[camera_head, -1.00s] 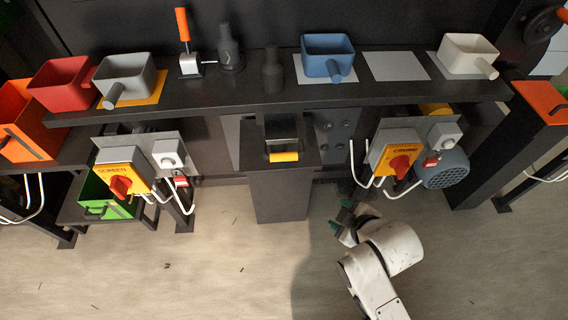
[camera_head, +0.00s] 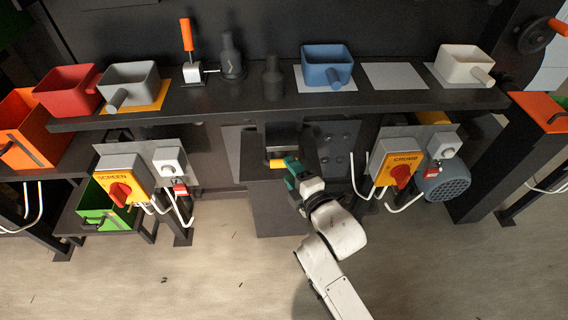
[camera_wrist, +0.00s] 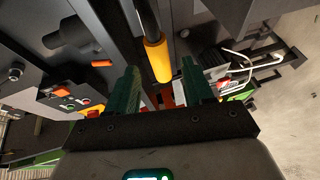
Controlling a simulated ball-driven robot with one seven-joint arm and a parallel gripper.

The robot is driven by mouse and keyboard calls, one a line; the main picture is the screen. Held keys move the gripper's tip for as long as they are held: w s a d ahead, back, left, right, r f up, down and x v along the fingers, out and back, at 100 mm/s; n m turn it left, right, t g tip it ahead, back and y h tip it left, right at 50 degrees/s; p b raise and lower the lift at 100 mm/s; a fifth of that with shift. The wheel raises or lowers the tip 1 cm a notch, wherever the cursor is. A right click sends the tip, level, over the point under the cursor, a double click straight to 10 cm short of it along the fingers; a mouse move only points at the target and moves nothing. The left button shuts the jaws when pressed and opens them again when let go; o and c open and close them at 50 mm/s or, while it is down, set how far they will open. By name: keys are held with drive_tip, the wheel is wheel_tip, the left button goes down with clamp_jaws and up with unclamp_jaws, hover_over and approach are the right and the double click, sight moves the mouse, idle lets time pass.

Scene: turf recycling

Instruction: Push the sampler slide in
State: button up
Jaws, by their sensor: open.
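The sampler slide is a dark drawer-like part (camera_head: 283,138) with a yellow grip bar, under the middle of the shelf in the head view. The left end of the yellow bar (camera_head: 277,163) shows; my gripper hides the rest. In the wrist view the yellow bar (camera_wrist: 157,60) stands in the gap between my fingertips on a dark rod. My gripper (camera_head: 292,166) has green fingers and is at the right end of the bar. It is open, and the fingers also show in the wrist view (camera_wrist: 160,68). Whether they touch the bar cannot be told.
The SCREEN switch box (camera_head: 123,178) is to the left and the CRUMB switch box (camera_head: 397,170) to the right, both with loose white cables. The dark shelf (camera_head: 215,98) above carries several scoops, including a blue one (camera_head: 326,66).

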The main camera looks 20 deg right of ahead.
sight(282, 140)
drive_tip(key=shift+w+a+f, duration=0.1)
drive_tip(key=shift+w+f, duration=0.15)
drive_tip(key=shift+w, duration=0.9)
drive_tip(key=shift+w+a+f, duration=0.1)
drive_tip(key=shift+w+f, duration=0.1)
drive_tip(key=shift+w, duration=0.9)
clamp_jaws()
